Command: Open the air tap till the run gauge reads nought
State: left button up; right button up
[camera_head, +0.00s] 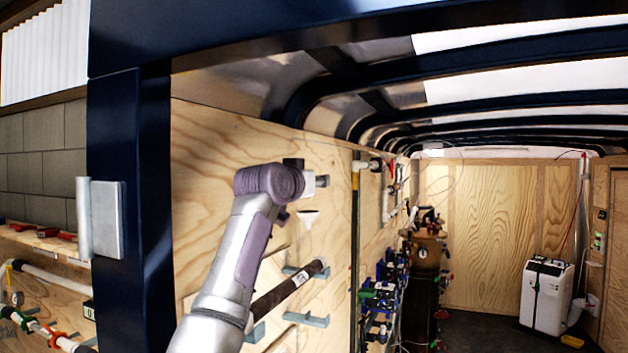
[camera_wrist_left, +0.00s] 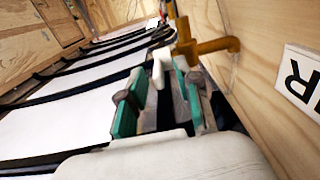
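My left gripper (camera_wrist_left: 162,66) is in the left wrist view with its two green-padded fingers apart. A yellow-orange tap (camera_wrist_left: 212,46) stands out from the plywood wall just beyond and to the right of the fingertips. A small white piece (camera_wrist_left: 159,70) shows in the gap between the fingers; I cannot tell whether it is touched. A white sign (camera_wrist_left: 303,80) with a black R is on the wall at right. In the head view my left arm reaches up to the plywood wall, and its wrist hides the tap and most of the gripper. I cannot make out the run gauge. My right gripper is not in view.
A dark pipe (camera_head: 290,288) rests on wall brackets below my arm. Blue and green valve fittings (camera_head: 380,292) and a brown cylinder (camera_head: 424,252) stand farther in. The trailer's dark post (camera_head: 140,200) is left of my arm.

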pick_arm(q)
grip_shut()
jog(key=shift+f+t+b, duration=0.3)
jog(key=shift+f+b, duration=0.1)
jog(key=shift+b, duration=0.3)
jog(key=shift+t, duration=0.3)
jog(key=shift+r, duration=0.15)
jog(key=shift+o, duration=0.6)
grip_release()
jog(key=v, duration=1.2)
jog(key=shift+a, duration=0.1)
